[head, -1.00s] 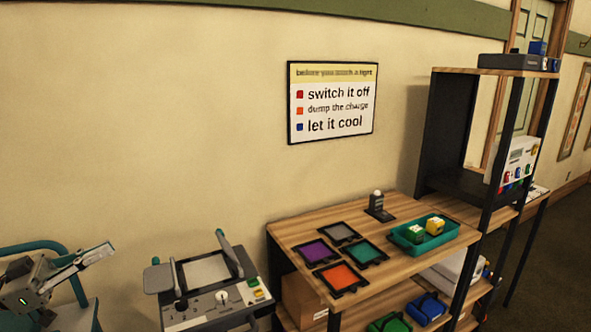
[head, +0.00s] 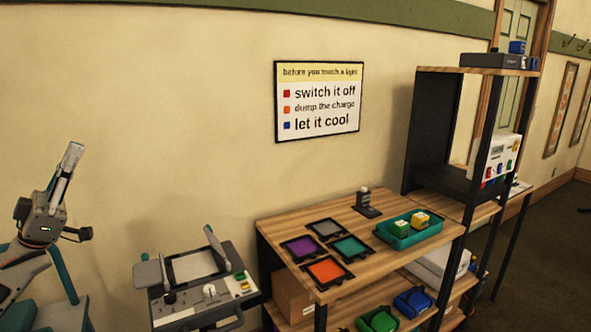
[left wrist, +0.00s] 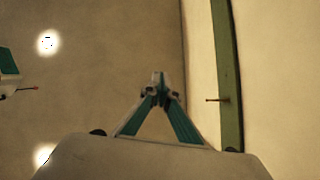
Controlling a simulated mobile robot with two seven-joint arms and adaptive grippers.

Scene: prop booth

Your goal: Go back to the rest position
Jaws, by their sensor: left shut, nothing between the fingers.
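My left gripper (head: 72,152) is at the left of the head view, raised and pointing up in front of the bare wall. It is clear of the furniture and holds nothing. In the left wrist view its two teal-and-grey fingers (left wrist: 158,80) meet at the tips. That view looks up past them at a plain surface with bright lights and a green strip. My right gripper shows in neither view.
A grey control console (head: 195,285) stands right of my left arm. Beside it is a wooden bench (head: 285,222) with coloured square pads and a teal tray (head: 379,232) holding yellow and green blocks. A tall shelf (head: 428,130) stands behind at right. The wall holds a sign (head: 318,128).

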